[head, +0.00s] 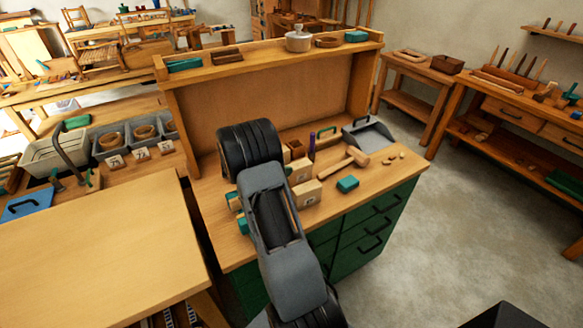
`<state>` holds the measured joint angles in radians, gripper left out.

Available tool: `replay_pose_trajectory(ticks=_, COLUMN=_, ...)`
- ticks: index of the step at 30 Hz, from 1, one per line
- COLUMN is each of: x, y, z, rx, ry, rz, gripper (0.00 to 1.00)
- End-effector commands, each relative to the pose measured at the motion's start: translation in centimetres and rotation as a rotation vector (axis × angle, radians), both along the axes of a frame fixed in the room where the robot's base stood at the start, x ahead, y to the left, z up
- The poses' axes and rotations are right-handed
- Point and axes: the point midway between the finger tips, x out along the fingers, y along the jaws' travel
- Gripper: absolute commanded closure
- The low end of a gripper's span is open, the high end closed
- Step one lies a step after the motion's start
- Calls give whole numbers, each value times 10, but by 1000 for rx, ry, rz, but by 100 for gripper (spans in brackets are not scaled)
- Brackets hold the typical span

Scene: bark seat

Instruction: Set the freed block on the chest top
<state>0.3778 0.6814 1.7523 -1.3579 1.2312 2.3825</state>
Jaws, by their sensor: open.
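The chest has a wooden top (225,247) and a green drawer front (365,235). My arm reaches across it and hides part of the top. My gripper does not show; the arm's black joint and grey link cover that area. A teal block (347,184) lies near the front edge. Two pale wooden blocks with dark marks, one farther back (300,170) and one nearer (307,194), sit right of my arm. Teal and wooden pieces (243,226) show partly at its left. I cannot tell which block is the freed one.
A mallet (345,161), a grey dustpan (369,135) and small wooden bits (391,157) lie on the right of the top. A raised back panel (300,95) carries a shelf (270,56) with a lidded pot (298,40). A bare table (95,255) stands at left.

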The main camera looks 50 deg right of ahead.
Motion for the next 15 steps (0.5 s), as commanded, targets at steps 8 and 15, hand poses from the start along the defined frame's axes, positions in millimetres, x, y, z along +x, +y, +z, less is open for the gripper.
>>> replay_pose_trajectory(ticks=8, x=13, y=40, z=16, rx=-1, ry=-1, rz=1, gripper=30)
replay_pose_trajectory(ticks=15, x=17, y=54, z=23, rx=-1, ry=1, rz=-1, gripper=30)
